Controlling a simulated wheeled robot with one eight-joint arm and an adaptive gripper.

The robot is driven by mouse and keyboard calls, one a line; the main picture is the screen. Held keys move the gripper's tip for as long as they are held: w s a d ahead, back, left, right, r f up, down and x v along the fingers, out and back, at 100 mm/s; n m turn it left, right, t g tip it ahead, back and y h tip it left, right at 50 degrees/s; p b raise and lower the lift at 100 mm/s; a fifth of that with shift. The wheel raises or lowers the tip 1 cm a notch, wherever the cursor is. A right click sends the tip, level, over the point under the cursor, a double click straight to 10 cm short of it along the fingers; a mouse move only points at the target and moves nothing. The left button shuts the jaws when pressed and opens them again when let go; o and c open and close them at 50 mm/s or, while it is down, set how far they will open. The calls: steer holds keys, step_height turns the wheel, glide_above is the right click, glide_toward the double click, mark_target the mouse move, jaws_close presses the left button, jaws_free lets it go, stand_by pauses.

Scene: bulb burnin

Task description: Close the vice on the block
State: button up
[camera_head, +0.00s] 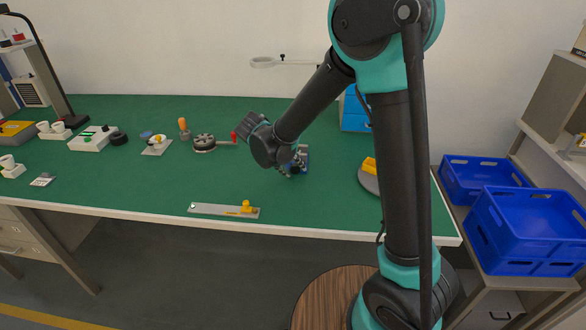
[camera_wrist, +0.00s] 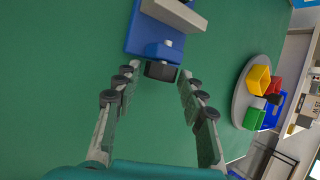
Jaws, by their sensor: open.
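The blue vice (camera_wrist: 145,40) sits on the green bench top at the top of the wrist view, cut off by the frame edge. It has a grey jaw bar (camera_wrist: 178,12) and a dark handle or knob (camera_wrist: 161,70) on its near end. In the head view the vice (camera_head: 304,153) is mostly hidden behind my gripper (camera_head: 292,170). My gripper (camera_wrist: 156,86) is open and empty, its fingertips on either side of the dark knob and a little short of it, with gaps showing. I cannot make out a block between the jaws.
A round grey tray (camera_wrist: 240,92) with yellow, red, green and blue pieces stands to the right. A metal strip with a yellow knob (camera_head: 225,211) lies near the front edge. A round device with a red-tipped handle (camera_head: 204,143) is left. Blue crates (camera_head: 530,225) stand at right.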

steer(key=c, duration=0.9)
steer(key=shift+d+r+m+y, duration=0.1)
steer(key=shift+d+m+y, duration=0.15)
steer(key=shift+y, duration=1.25)
steer(key=shift+a, duration=0.1)
steer(key=o, duration=0.9)
steer(key=v, duration=1.2)
